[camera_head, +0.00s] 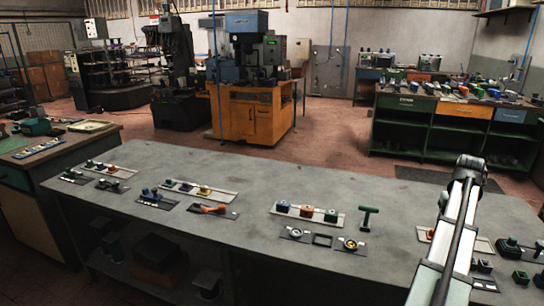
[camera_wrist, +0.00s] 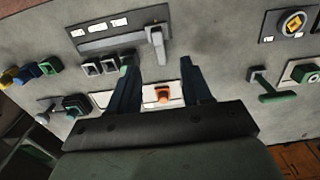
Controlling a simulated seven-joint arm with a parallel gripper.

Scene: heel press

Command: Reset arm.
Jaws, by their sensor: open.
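My gripper (camera_wrist: 158,65) is open in the wrist view, its two dark fingers spread apart and pointing over the grey bench (camera_wrist: 220,30). A dark plate with a grey lever (camera_wrist: 157,45) lies beyond the fingertips. In the head view my arm rises at the right over the bench (camera_head: 300,255); the fingers cannot be made out there.
A green T-shaped handle (camera_head: 367,217) stands on the bench, and also shows in the wrist view (camera_wrist: 268,86). A tray with coloured blocks (camera_head: 307,212) and a plate with round parts (camera_head: 351,244) lie near it. The bench's front middle is clear. An orange machine (camera_head: 250,115) stands behind.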

